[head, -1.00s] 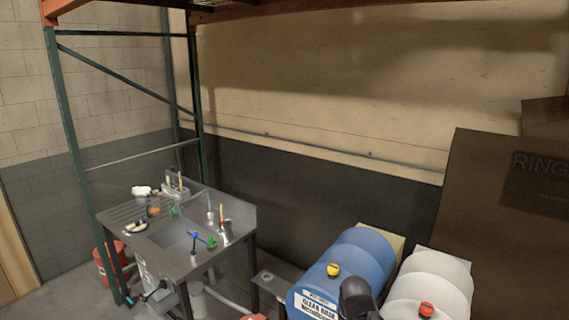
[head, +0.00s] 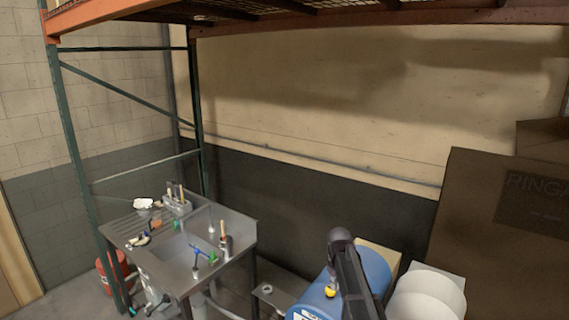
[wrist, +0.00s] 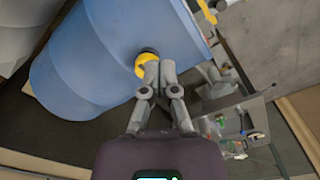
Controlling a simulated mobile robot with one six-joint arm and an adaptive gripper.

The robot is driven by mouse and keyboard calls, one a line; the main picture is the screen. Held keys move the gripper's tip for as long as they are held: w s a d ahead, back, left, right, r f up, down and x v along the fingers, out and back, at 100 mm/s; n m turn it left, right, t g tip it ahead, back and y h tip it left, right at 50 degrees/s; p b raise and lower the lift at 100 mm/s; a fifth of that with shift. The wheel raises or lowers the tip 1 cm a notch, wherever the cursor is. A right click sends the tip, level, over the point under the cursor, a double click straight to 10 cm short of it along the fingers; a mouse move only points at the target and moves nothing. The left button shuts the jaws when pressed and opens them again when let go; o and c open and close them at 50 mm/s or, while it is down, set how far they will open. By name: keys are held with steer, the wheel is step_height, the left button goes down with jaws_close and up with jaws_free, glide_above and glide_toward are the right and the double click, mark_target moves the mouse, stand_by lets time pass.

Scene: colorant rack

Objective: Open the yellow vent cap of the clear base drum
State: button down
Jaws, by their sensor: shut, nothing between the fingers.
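The blue clear base drum (head: 371,274) lies on its side at the bottom of the head view, its label mostly cut off by the lower edge. In the wrist view the blue drum (wrist: 95,62) fills the upper left, and the yellow cap (wrist: 141,66) is partly hidden behind my fingertips. A dark patch shows at the cap's upper edge. My gripper (wrist: 159,68) is shut and empty, its tips right at the cap. I cannot tell whether they touch it.
A white drum (head: 428,298) lies right of the blue one. A metal sink table (head: 180,262) with tools stands to the left, beside a green rack post (head: 197,110). A large brown box (head: 470,215) stands at the right. An orange rack beam (head: 110,22) crosses above.

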mark_target(331, 292)
steer(key=w, duration=0.3)
steer(key=shift+n, duration=0.3)
steer(key=shift+f, duration=0.15)
steer(key=shift+f+b, duration=3.35)
steer(key=shift+b, duration=0.15)
steer(key=shift+w+d, duration=0.1)
steer(key=shift+w, duration=0.2)
steer(key=shift+w+d, duration=0.2)
steer(key=shift+d, duration=0.45)
steer(key=shift+w+d, duration=0.3)
steer(key=shift+d, duration=0.1)
steer(key=shift+s+d, duration=0.25)
